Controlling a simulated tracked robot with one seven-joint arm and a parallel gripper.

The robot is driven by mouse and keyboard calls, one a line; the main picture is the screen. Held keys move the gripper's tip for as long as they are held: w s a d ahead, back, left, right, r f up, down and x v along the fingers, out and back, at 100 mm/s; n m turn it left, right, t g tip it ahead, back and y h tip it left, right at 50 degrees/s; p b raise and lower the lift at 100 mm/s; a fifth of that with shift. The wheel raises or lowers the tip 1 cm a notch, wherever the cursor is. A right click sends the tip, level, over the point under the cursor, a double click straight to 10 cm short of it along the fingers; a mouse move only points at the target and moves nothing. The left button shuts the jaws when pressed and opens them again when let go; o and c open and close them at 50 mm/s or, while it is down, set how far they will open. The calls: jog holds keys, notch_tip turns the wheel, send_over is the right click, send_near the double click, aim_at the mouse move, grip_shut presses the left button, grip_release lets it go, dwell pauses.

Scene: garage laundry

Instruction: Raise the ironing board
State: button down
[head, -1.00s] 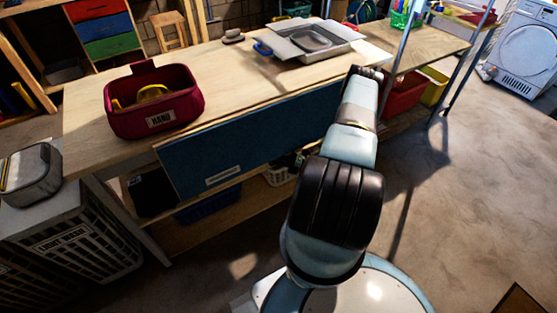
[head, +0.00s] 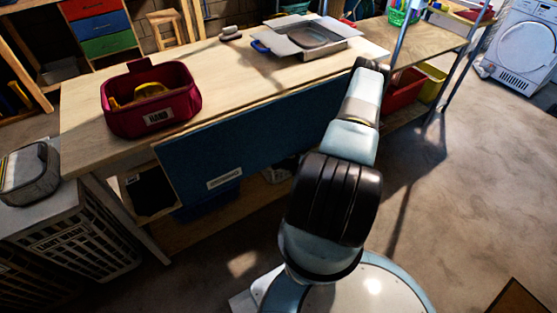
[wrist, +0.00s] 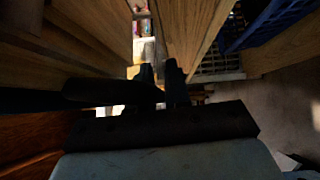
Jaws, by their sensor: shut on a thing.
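The ironing board (head: 240,150) is a long blue panel with a pale label, hanging along the front of the wooden workbench (head: 85,110). Its lower edge stands out a little from the shelf below. In the head view my arm reaches to the board's right end and hides that end and my gripper. In the wrist view my gripper (wrist: 160,75) has its dark fingers close together at a wooden edge, which I take to be the board's. It is shut on the board, though the contact is too dark to see clearly.
A maroon bin (head: 150,98) and grey trays (head: 312,38) stand on the bench top. A blue bin (wrist: 268,22) is on the shelf under it. A laundry basket (head: 85,240) stands at the left. The floor (head: 445,205) at the right is open.

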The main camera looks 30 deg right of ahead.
jog(key=c, duration=1.4)
grip_release()
jog(key=shift+f, duration=0.15)
jog(key=shift+c, duration=0.2)
jog(key=v, duration=1.3)
jog(key=shift+s+d, duration=0.3)
jog(key=shift+s, duration=0.1)
